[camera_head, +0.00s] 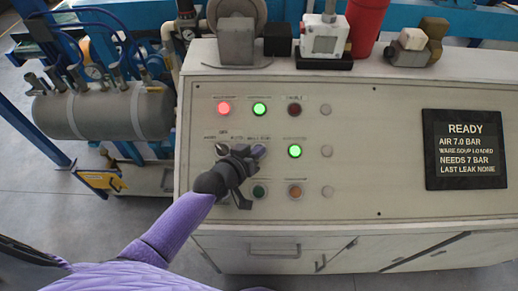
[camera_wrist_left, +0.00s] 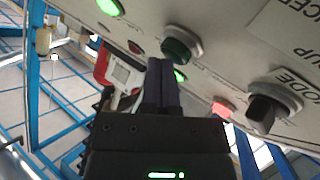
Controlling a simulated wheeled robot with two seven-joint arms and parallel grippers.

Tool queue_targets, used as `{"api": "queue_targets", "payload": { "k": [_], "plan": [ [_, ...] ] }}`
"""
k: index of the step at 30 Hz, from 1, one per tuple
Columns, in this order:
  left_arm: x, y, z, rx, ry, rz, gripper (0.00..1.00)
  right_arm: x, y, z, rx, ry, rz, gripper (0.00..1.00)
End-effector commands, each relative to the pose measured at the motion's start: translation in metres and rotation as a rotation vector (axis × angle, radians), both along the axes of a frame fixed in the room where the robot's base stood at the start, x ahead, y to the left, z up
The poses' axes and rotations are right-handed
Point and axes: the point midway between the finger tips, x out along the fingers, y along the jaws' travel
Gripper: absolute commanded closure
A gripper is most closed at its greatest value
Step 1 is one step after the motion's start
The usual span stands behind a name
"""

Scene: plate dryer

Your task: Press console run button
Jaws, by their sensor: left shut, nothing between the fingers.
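The console (camera_head: 370,105) is a pale sloped panel with round lamps, buttons and knobs. A dark green button (camera_head: 260,190) sits in its lower row, unlit; its label is too small to read. A dark green button in a silver collar (camera_wrist_left: 182,43) shows just beyond the fingertips in the left wrist view. My left gripper (camera_head: 258,152) is over the left part of the panel and hides some controls. Its fingers (camera_wrist_left: 161,65) are shut and empty. Whether they touch the panel cannot be told. My right gripper is in neither view.
The display (camera_head: 464,149) reads READY, air 7.0 bar. A red lamp (camera_head: 224,108) and green lamps (camera_head: 260,109) are lit. A dark knob (camera_wrist_left: 264,110) labelled MODE protrudes right of the fingers. A metal tank (camera_head: 105,112) stands left of the console.

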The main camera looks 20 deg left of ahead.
Motion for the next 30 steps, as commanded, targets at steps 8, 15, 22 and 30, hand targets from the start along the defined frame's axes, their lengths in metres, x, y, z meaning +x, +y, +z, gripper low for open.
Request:
{"api": "queue_targets", "payload": {
  "k": [8,15,22,30],
  "plan": [
    [0.002,0.001,-0.003,0.0,0.0,0.0,1.0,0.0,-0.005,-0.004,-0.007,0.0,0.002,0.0],
    [0.003,0.001,-0.005,0.0,0.001,0.0,1.0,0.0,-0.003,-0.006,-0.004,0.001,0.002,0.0],
    [0.002,0.001,-0.005,0.0,0.001,0.0,1.0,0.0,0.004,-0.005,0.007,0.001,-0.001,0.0],
    [-0.002,-0.001,0.006,-0.001,0.001,0.0,1.0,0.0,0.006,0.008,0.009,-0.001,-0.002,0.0]
  ]
}}
